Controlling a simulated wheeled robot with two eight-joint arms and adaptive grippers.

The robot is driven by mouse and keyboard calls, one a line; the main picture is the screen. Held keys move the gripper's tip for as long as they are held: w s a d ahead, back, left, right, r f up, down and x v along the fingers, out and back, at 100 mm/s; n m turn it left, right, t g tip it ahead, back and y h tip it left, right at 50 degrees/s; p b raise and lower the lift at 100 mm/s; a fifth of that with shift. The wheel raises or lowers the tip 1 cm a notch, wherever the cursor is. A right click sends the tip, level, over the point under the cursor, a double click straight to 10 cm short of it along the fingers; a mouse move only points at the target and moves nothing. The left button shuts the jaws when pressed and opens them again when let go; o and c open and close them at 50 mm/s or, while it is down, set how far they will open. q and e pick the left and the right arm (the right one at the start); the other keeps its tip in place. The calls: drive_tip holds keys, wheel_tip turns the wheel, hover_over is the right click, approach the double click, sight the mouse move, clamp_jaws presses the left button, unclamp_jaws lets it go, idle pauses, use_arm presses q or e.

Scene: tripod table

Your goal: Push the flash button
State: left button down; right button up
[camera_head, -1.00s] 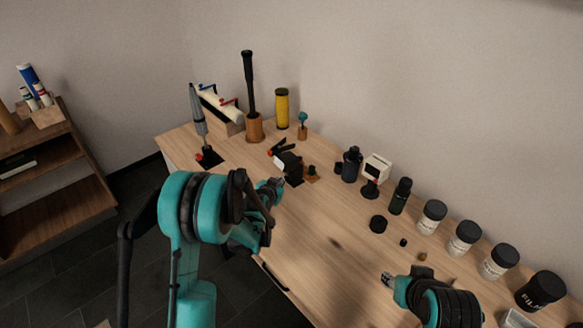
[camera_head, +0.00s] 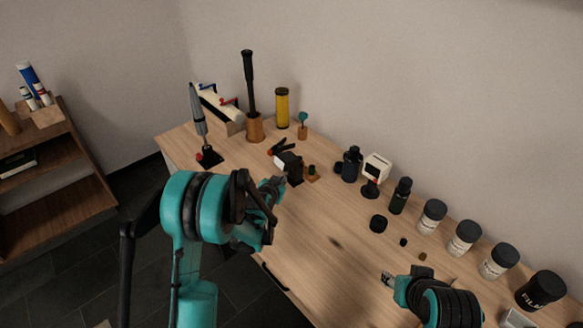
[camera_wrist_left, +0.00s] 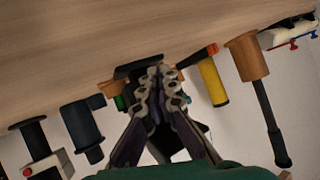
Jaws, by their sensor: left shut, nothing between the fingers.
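My left gripper (camera_head: 276,186) is shut and empty, above the table on the near side of a small black device (camera_head: 291,163) with an orange-red lever-like part. In the left wrist view my left gripper (camera_wrist_left: 162,74) points at this black device (camera_wrist_left: 138,66), whose body is largely hidden behind the fingers. I cannot tell whether they touch. A white box with a red round spot (camera_head: 376,168) sits on a black stand farther right; it also shows in the left wrist view (camera_wrist_left: 50,166). No button is clearly labelled. My right gripper (camera_head: 388,279) is low over the table, its opening unclear.
On the wooden table (camera_head: 320,270) stand a tripod-like grey tool (camera_head: 198,115), a yellow cylinder (camera_head: 282,108), a wooden cup with a black handle (camera_head: 255,127), black bottles (camera_head: 400,195) and several lidded jars (camera_head: 465,238). A shelf (camera_head: 60,215) is at the left. The table's middle is mostly clear.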

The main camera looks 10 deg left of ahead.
use_arm(q)
drive_tip(key=shift+d, duration=0.1)
idle(0.5)
drive_tip(key=shift+w+d, duration=0.2)
drive_tip(key=shift+w, duration=0.15)
drive_tip(key=shift+s+a+b, duration=0.25)
drive_tip(key=shift+s+b, duration=0.05)
drive_tip(key=shift+b, duration=0.05)
drive_tip(key=shift+s+a, duration=0.1)
drive_tip(key=shift+s+a+b, duration=0.55)
drive_tip(key=shift+s+a, duration=1.4)
drive_tip(key=shift+s, duration=0.25)
